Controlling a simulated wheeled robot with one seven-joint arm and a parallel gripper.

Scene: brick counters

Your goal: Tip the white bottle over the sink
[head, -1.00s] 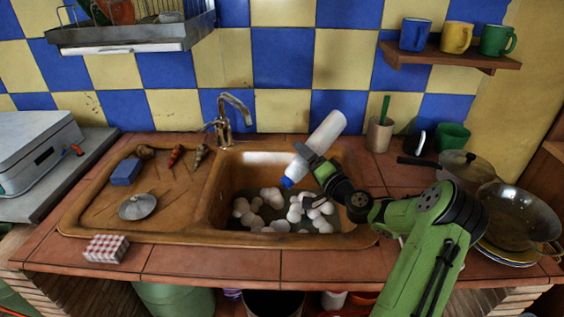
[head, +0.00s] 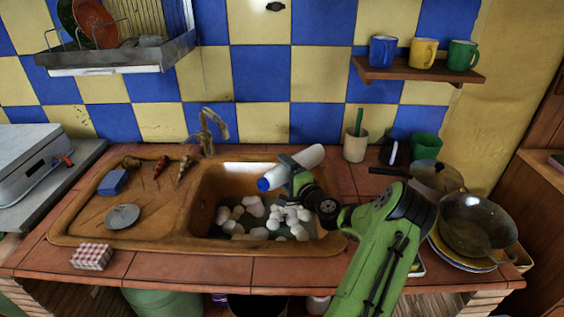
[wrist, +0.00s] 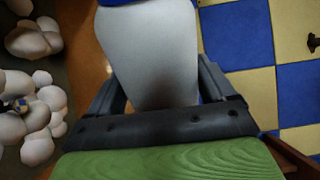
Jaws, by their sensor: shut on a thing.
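The white bottle (head: 308,156) with a blue cap (head: 263,185) is held above the right part of the sink basin. It is tilted close to level, with the cap end at the left, slightly lower than the base. My gripper (head: 288,166) is shut around the bottle's body. In the wrist view the white bottle (wrist: 150,50) sits between the two dark fingers of my gripper (wrist: 160,95). The orange-brown sink (head: 208,190) holds several white rounded lumps (head: 250,208) at its bottom.
The tap (head: 208,130) stands behind the basin, left of the bottle. A blue sponge (head: 112,182) and a metal lid (head: 122,216) lie on the drainboard. A cup (head: 355,148), a green pot (head: 425,146) and pans (head: 470,225) stand at the right.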

